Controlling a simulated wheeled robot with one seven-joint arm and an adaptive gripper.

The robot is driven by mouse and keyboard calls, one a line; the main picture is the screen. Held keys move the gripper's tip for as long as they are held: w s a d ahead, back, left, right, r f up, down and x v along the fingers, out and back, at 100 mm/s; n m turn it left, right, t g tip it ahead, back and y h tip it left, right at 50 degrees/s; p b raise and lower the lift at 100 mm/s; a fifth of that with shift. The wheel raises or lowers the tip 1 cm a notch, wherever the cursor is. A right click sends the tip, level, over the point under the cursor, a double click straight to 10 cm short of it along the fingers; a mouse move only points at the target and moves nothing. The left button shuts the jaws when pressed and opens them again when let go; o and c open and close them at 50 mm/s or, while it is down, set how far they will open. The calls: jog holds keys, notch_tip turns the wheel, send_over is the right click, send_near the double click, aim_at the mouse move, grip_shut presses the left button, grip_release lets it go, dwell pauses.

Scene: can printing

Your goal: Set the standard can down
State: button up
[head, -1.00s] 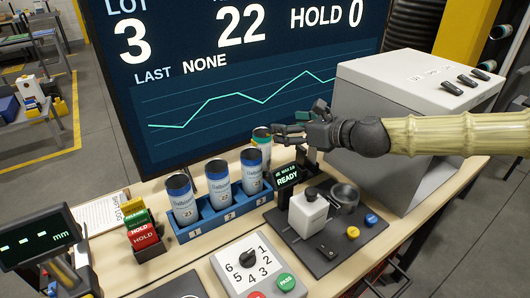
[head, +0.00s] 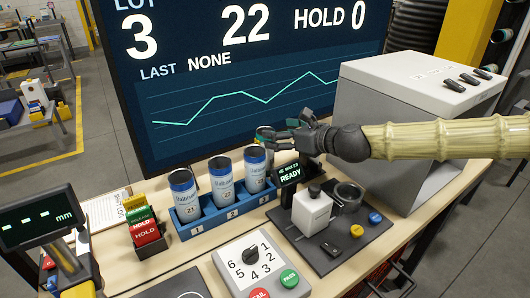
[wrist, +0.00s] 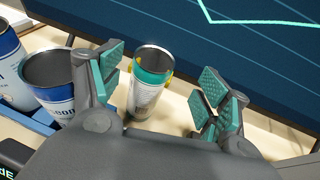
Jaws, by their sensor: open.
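The standard can (wrist: 150,82), pale with a teal band and yellow marks near its open top, stands on the wooden bench in the wrist view. My gripper (wrist: 164,84) is open, with its teal-padded fingers spread on either side of it. The can is nearer the left finger, and I see no grip on it. In the head view my gripper (head: 275,138) is behind the third can of the blue rack, in front of the screen. There the standard can is mostly hidden by that rack can and my fingers.
A blue rack (head: 230,224) holds several blue-and-white cans (head: 222,182) close in front of my gripper. The large screen (head: 240,75) rises just behind. A READY display (head: 290,173) and a grey machine (head: 400,130) stand to the right.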

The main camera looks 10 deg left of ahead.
jog(key=shift+s+p+x, duration=0.15)
jog(key=shift+p+x, duration=0.25)
jog(key=shift+x, duration=1.1)
jog(key=shift+s+p+x, duration=0.2)
jog(key=shift+p+x, duration=0.2)
jog(key=shift+x, duration=1.05)
jog(key=shift+a, duration=0.2)
jog(key=shift+c, duration=0.2)
jog(key=c, duration=0.8)
